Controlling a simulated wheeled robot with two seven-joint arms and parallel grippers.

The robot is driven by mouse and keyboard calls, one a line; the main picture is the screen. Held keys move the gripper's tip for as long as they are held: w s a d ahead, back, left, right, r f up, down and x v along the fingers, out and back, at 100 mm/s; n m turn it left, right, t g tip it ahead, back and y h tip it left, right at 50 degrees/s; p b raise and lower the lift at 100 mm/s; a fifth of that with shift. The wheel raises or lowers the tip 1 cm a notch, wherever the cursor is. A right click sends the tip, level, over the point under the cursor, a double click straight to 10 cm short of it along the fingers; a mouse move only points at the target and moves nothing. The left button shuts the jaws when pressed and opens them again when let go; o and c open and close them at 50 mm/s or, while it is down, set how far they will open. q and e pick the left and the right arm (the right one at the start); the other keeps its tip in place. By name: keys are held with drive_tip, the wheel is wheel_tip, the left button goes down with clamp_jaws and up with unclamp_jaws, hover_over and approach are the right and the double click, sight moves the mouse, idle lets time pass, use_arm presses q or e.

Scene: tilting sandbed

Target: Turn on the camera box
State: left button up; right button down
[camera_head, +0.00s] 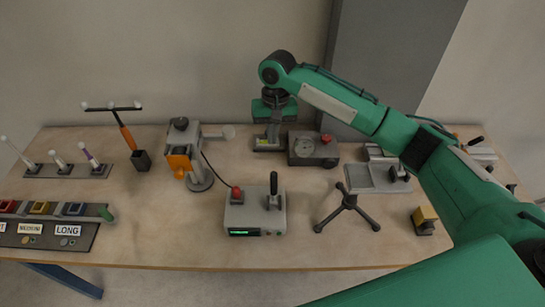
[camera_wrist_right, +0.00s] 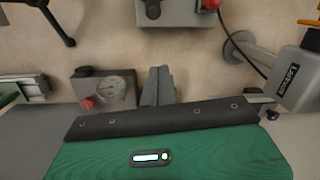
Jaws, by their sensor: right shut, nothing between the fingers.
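A grey box (camera_head: 255,219) with a lit green display, a red knob and an upright black-handled lever stands near the table's front middle. A cable links it to a grey device (camera_head: 200,165) with an orange part. Which one the task calls the camera box, I cannot tell for sure. The grey box (camera_wrist_right: 172,14) shows partly at the top of the right wrist view. My right gripper (camera_head: 268,147) is behind the grey box, left of a dark gauge box (camera_head: 313,150). Its fingers (camera_wrist_right: 159,72) are shut and empty, apart from both boxes. My left gripper is out of view.
The gauge box (camera_wrist_right: 105,88) has a dial and red button. A small tripod (camera_head: 347,207) stands right of the grey box, a yellow-topped block (camera_head: 424,220) further right. Several upright tools and a labelled rack (camera_head: 45,232) are at left.

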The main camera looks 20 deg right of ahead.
sight(274, 187)
use_arm(q)
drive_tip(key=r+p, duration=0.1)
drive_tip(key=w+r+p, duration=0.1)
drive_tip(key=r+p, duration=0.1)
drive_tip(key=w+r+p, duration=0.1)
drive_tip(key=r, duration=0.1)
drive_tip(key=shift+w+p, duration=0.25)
drive_tip(key=shift+p, duration=0.1)
use_arm(e)
drive_tip(key=s+a+f, duration=0.1)
drive_tip(key=s+f, duration=0.3)
drive_tip(key=f, duration=0.4)
drive_tip(key=shift+s, duration=0.2)
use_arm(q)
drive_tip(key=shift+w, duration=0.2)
use_arm(e)
drive_tip(key=shift+a, duration=0.1)
